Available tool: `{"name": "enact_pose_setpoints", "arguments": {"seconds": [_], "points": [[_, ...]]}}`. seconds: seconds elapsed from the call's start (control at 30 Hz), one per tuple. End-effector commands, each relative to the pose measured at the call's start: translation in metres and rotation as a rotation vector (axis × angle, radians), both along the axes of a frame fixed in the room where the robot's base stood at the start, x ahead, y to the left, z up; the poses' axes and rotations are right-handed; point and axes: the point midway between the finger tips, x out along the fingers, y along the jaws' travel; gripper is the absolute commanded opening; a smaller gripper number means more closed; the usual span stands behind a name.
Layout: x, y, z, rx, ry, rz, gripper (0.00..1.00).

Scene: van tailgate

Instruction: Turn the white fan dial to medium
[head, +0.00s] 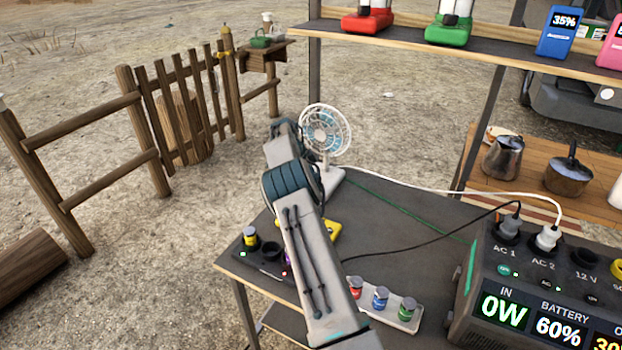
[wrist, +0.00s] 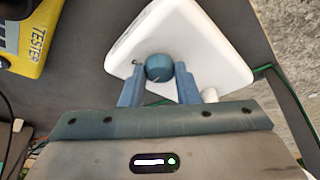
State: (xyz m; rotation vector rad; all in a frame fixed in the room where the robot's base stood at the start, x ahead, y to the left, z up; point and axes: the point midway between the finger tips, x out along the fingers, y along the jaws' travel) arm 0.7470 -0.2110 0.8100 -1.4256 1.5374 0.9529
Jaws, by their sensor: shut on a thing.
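The white fan (head: 325,130) stands at the far left corner of the dark table, with its round cage upright. In the wrist view its white base (wrist: 205,50) fills the upper middle. The blue dial (wrist: 159,67) is on the base, with a small light mark at its lower edge. My gripper (wrist: 159,80) is at the dial, one blue finger on each side, shut on it. The setting labels around the dial are too small or hidden to read. In the head view my arm hides the dial and the gripper's fingertips.
A yellow tester (wrist: 25,40) lies left of the fan base. A power station (head: 545,285) stands at the right, with a white cable (head: 450,191) and a black cable running from it. A tray (head: 405,318) of small jars sits at the front. A shelf (head: 450,50) overhangs the back.

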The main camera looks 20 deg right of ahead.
Motion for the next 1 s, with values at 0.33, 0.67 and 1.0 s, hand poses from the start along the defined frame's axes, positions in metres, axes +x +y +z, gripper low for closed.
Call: {"name": "enact_pose_setpoints", "arguments": {"seconds": [0.33,0.67,1.0], "points": [[0.001,0.0,0.0,0.004,-0.003,0.0,0.5],[0.001,0.004,0.016,0.002,-0.005,-0.001,0.5],[0.004,0.034,0.087,0.002,-0.006,0.0,0.5]]}}
